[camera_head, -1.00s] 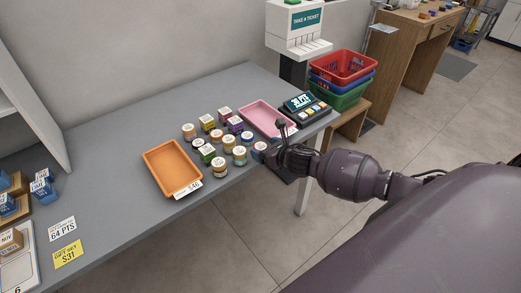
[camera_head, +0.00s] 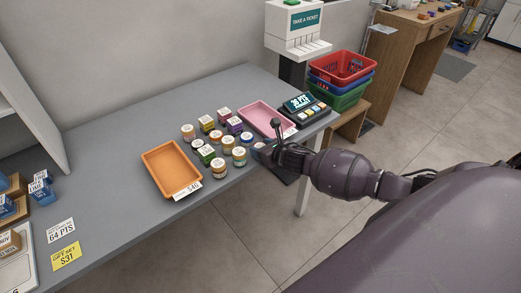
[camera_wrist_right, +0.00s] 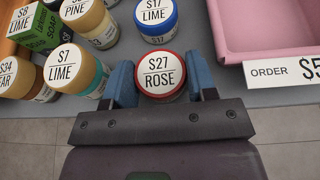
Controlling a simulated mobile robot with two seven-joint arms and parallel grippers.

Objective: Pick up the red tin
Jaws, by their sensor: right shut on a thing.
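The red tin (camera_wrist_right: 160,74), with a red rim and a white lid reading "S27 ROSE", is low in the middle of the right wrist view. My right gripper (camera_wrist_right: 162,84) has one blue finger on each side of it and is shut on it. The tin looks upright; its lower part is hidden by the gripper. In the head view my right gripper (camera_head: 268,148) is at the right front of the tin group, near the counter's front edge, and largely covers this tin. My left gripper is not in view.
A blue-rimmed lime tin (camera_wrist_right: 156,17) stands just behind, and a brown-rimmed lime tin (camera_wrist_right: 74,70) stands left of the gripper. Several other tins and boxes crowd further left. A pink tray (camera_head: 262,117) lies behind right, an orange tray (camera_head: 171,167) left. The counter's left middle is clear.

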